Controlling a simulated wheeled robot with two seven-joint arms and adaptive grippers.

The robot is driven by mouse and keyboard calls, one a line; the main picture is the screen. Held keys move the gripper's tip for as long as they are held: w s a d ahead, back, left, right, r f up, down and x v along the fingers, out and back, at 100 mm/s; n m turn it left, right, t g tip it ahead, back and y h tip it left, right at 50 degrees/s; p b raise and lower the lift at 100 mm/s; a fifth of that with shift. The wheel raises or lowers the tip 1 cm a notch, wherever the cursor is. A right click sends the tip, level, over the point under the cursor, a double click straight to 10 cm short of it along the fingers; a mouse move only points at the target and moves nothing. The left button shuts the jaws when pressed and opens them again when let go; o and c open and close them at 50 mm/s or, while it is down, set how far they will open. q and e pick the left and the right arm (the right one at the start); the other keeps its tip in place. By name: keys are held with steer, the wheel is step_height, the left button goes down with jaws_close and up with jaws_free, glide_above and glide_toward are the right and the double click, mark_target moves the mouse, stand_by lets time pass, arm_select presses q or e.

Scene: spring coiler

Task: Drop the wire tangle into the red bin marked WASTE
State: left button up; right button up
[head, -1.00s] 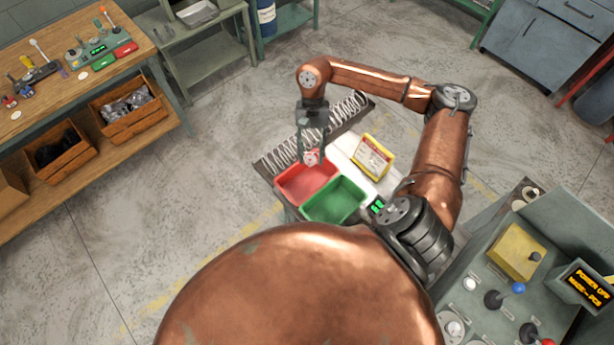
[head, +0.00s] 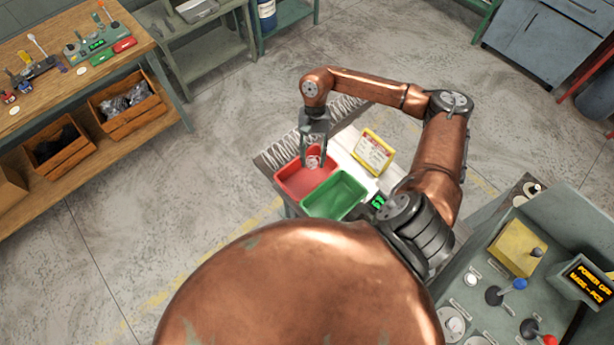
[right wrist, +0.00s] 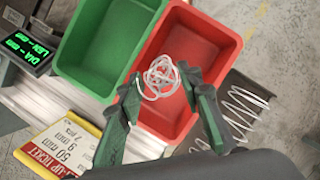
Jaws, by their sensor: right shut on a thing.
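The wire tangle (right wrist: 161,77) is a small silvery coil of loops. My right gripper (right wrist: 160,85) is shut on it, with the tangle between the fingertips. In the head view the right gripper (head: 314,160) and the tangle (head: 313,162) are over the far part of the red bin (head: 295,184). The red bin also shows in the right wrist view (right wrist: 200,40), behind the tangle. The tangle appears above the bin floor; its exact height is hard to judge. No WASTE marking can be read. My left gripper is not seen.
A green bin (head: 335,197) stands right beside the red bin. A yellow-framed job ticket (head: 373,152) stands to the right. A rack of springs (head: 283,152) lies behind the bins. A control console (head: 500,270) is at lower right.

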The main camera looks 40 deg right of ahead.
steer(key=o, duration=1.3)
steer(key=shift+c, duration=0.2)
steer(key=v, duration=1.2)
steer(key=x, duration=1.2)
steer(key=shift+s+a+f, duration=0.1)
steer(key=shift+f, duration=0.05)
steer(key=shift+r+p, duration=0.4)
steer(key=shift+r, duration=2.2)
steer(key=shift+f, duration=0.1)
